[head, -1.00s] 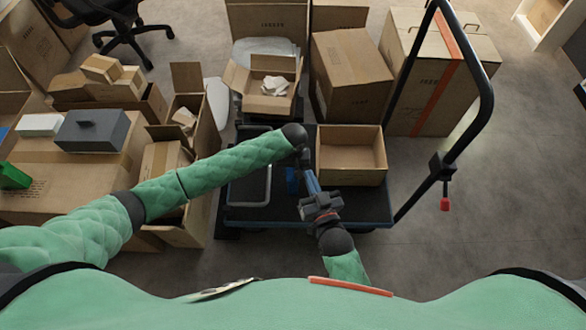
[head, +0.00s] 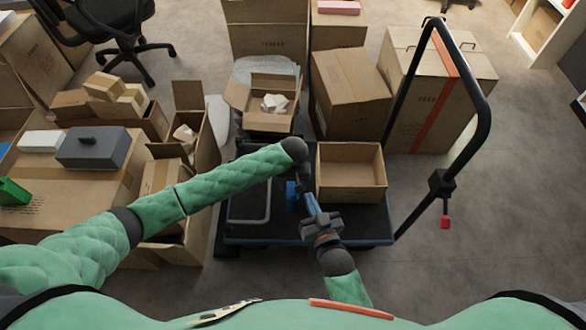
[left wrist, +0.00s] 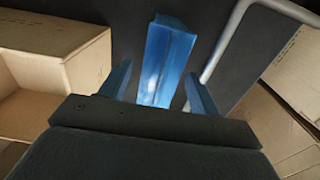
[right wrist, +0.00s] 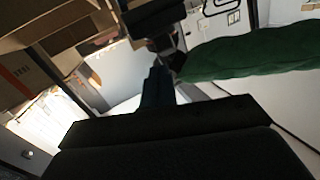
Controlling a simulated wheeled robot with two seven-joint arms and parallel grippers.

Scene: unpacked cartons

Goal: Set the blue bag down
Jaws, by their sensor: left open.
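The blue bag (left wrist: 166,62) stands on the black cart deck (head: 247,205). In the left wrist view it lies between the two blue fingers of my left gripper (left wrist: 160,90), which are spread with a visible gap on each side. In the head view a bit of blue (head: 292,196) shows below the end of my left arm, and the arm hides most of the left gripper. My right gripper (head: 308,195) is just to the right, its blue fingers together. In the right wrist view its fingers (right wrist: 155,88) look closed with nothing between them.
An open empty carton (head: 351,187) stands on the deck right of the bag. A grey tube frame (head: 268,200) lies on its left. The cart's black handle (head: 487,110) rises at the right. Cartons crowd the left and back; floor at the right is clear.

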